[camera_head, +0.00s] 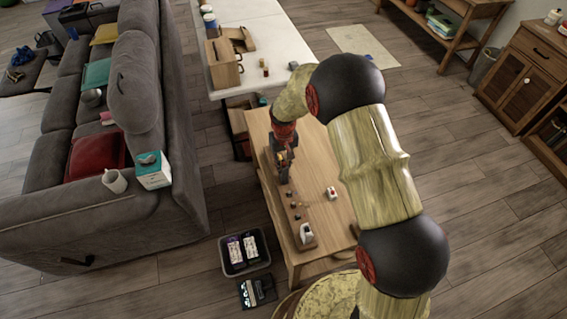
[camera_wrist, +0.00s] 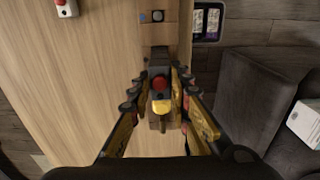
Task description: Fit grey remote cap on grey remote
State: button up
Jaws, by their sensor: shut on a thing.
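My gripper (camera_head: 284,166) is over the left side of the wooden table, pointing down. In the wrist view its two fingers (camera_wrist: 161,95) close from both sides on a dark grey piece (camera_wrist: 158,60) with a round red spot and a yellow part. I cannot tell whether this piece is the grey remote cap or the remote. The piece is above a narrow wooden strip (camera_head: 297,207) along the table's left edge; whether they touch is hidden. Small dark squares and a pale grey-white item (camera_head: 306,235) are on the strip.
A small white and red item (camera_head: 332,193) lies on the otherwise mostly clear table (camera_head: 318,165). A dark bin (camera_head: 245,268) with packages stands on the floor at left, beside the grey sofa (camera_head: 165,222). A white table (camera_head: 270,40) adjoins the far end.

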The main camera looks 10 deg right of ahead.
jog(key=shift+f, duration=0.1)
jog(key=o, duration=1)
notch_tip(320, 180, up, 12)
jog(key=shift+s, duration=0.1)
